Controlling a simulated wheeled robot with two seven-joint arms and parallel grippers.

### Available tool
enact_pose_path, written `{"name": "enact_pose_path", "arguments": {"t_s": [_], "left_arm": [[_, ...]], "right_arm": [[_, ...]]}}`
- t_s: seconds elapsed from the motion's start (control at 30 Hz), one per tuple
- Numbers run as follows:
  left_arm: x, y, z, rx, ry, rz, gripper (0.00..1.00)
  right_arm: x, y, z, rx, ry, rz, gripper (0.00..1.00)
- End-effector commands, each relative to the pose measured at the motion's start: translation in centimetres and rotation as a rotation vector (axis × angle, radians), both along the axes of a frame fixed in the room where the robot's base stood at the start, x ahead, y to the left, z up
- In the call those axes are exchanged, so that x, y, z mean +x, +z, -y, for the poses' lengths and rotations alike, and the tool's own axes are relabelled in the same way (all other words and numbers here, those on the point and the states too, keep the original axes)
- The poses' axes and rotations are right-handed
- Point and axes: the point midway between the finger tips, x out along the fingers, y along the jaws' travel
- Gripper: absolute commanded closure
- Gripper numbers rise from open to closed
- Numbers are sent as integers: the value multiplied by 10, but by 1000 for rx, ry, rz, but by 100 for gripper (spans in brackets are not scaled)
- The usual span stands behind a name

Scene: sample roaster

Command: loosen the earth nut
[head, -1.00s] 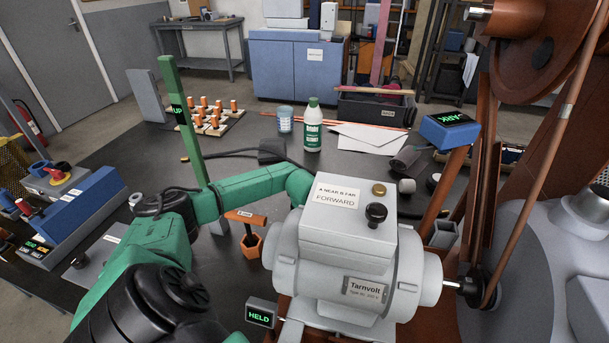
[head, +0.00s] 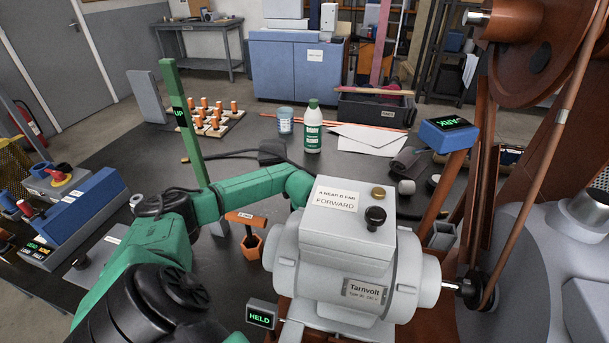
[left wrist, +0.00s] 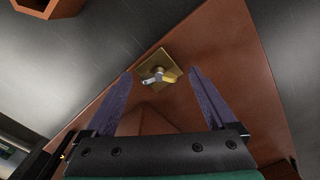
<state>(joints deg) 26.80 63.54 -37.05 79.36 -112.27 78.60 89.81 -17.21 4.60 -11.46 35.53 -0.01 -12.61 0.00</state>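The earth nut (left wrist: 158,76) is a small metal wing-like fitting on a square brass plate (left wrist: 147,58), with a yellow part at its right side. The plate is on a red-brown surface in the left wrist view. My left gripper (left wrist: 161,73) is open, its two dark fingers spread to either side of the nut in the picture. Nothing is between the fingers close up; contact cannot be told. In the head view, my left arm reaches behind the grey motor (head: 350,262), which hides the gripper and the nut. My right gripper is not in view.
An orange hexagonal holder (head: 250,246) with an orange-handled tool stands left of the motor. A green upright post (head: 183,125) marked UP rises near my left arm. A white bottle (head: 312,130) and blue cup (head: 285,120) stand behind. A HELD display (head: 261,316) sits in front.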

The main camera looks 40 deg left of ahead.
Motion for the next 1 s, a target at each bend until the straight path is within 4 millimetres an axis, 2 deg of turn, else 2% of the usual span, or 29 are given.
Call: {"name": "enact_pose_path", "arguments": {"t_s": [0.23,0.33,0.47,0.7,0.8,1.0], "left_arm": [[-1,0,1,-2,-2,-3,10],[0,9,1,-2,-2,-1,10],[0,38,0,1,-2,2,10],[0,110,1,0,-2,3,10],[0,131,1,-1,-1,1,10],[-1,145,1,-1,-1,-2,10]], "right_arm": [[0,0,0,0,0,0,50],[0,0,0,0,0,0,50],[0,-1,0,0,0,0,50],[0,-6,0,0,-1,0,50],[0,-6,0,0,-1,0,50],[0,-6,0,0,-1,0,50]]}}
